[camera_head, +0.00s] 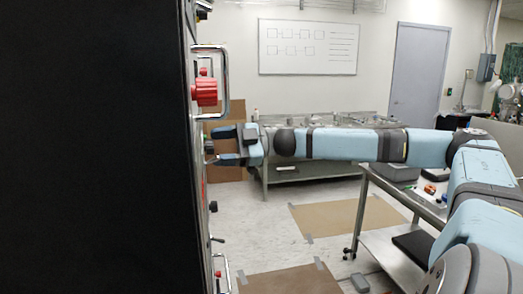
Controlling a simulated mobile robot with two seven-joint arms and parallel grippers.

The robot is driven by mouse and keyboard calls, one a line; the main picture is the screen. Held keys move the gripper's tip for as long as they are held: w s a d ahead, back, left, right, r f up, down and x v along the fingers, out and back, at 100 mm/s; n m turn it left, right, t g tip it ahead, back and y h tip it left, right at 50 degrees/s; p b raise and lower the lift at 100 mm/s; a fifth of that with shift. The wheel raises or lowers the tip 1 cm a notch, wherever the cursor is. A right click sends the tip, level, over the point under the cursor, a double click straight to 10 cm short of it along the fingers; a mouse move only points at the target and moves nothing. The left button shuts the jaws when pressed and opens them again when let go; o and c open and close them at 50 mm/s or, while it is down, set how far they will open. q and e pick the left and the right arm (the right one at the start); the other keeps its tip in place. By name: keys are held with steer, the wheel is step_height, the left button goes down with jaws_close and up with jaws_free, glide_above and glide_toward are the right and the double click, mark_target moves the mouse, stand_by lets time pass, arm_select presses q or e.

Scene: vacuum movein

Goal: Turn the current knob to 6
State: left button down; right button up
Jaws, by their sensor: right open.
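A tall cabinet with a black side (95,150) fills the left of the view. Its front panel is seen almost edge-on, so markings and dial numbers cannot be read. A large red knob (205,92) sticks out of the upper panel, behind a metal handle (226,80). I cannot tell which knob is the current knob. My right gripper (213,146) is open, below the red knob, with its fingers pointing left at the panel. Its fingertips are close to the panel; whether they touch anything there is unclear. My left gripper is not in view.
Small dark knobs (213,206) and a lower metal handle (226,272) stick out of the panel below my gripper. A steel cart (400,200) stands at the right under my right arm. A workbench (310,166) stands at the back.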

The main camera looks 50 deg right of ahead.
arm_select(q)
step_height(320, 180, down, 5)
steer(key=b, duration=0.4)
arm_select(e)
steer(key=v, duration=1.2)
steer(key=shift+d, duration=0.2)
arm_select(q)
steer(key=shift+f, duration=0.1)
arm_select(e)
steer(key=shift+s, duration=0.1)
steer(key=shift+r, duration=0.1)
